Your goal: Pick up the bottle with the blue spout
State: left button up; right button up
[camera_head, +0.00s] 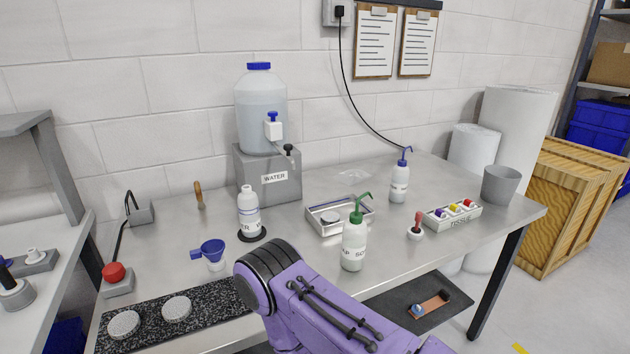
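The bottle with the blue spout (399,184) is a small white squeeze bottle with a bent blue nozzle. It stands upright on the metal table, towards the back right. A similar bottle with a green spout (354,246) stands nearer the front edge. A purple arm link of mine with a dark rounded end covers the front middle of the table. No gripper fingers show in this view, so neither gripper can be seen. Nothing touches the blue-spout bottle.
A metal tray (322,229) lies left of the blue-spout bottle. A labelled box (461,219) with coloured caps and a grey cup (500,185) stand to its right. A white bottle (248,202) and a water jug (260,98) are farther left.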

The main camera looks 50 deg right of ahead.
aim_at(399, 181)
jog(key=u, duration=1.75)
jog(key=k, duration=1.7)
jog(key=z, duration=1.1)
